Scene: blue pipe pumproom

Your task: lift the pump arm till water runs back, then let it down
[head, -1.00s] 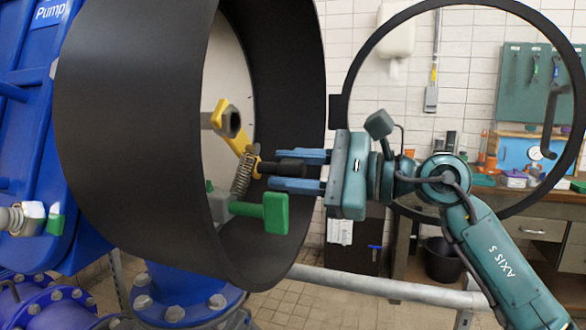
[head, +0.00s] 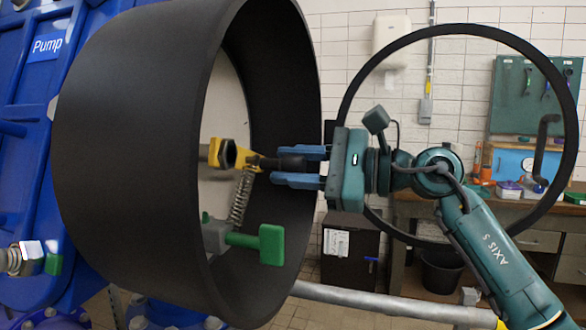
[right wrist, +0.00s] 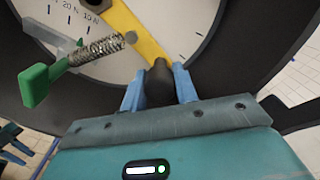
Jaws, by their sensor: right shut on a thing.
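The yellow pump arm (head: 244,159) sits inside a wide black drum ring, on a large hex nut at its left end. It lies nearly level, sloping slightly down to the right. My right gripper (head: 280,166) is shut on its black grip (head: 291,163), with one blue finger on each side. In the right wrist view the grip (right wrist: 159,88) stands between the fingers, and the yellow arm (right wrist: 138,32) runs up and left. A coil spring (head: 240,198) hangs from the arm towards a grey block. No running water shows.
The black drum rim (head: 309,130) surrounds the arm closely. A green handle (head: 271,245) sticks out below the spring. A pale dial face (right wrist: 98,68) with force marks lies behind. A large thin black hoop (head: 352,85) and a grey rail (head: 390,304) are near my right arm.

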